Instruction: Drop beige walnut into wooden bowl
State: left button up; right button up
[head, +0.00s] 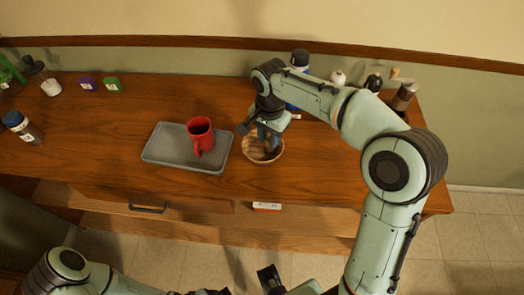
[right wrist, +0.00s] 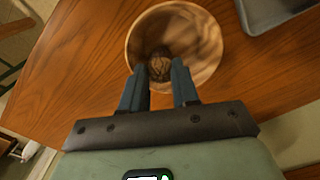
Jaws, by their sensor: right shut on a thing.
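The wooden bowl (head: 277,157) stands on the wooden counter just right of the grey tray. My right gripper (head: 268,138) points down over the bowl. In the right wrist view the bowl (right wrist: 205,35) lies past the fingertips. The walnut (right wrist: 160,65), brownish and ridged, is between the tips of my right gripper (right wrist: 160,75), which is shut on it. It shows against the bowl's inside; its height above the bottom is hard to tell. In the head view the gripper hides the walnut. My left arm is folded at the lower left; its jaws cannot be made out.
Bottles and a pepper mill (head: 404,97) stand at the back right, partly behind my right arm. A dark jar (head: 22,127) and small boxes are at the left. The counter's front left is clear.

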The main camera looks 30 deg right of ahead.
jog(key=shift+f, duration=0.4)
jog(key=o, duration=1.1)
jog(key=shift+r, duration=0.1)
notch_tip(320, 180, up, 13)
jog(key=p, duration=0.2)
jog(key=shift+r+p, duration=0.15)
jog(key=shift+p, duration=0.15)
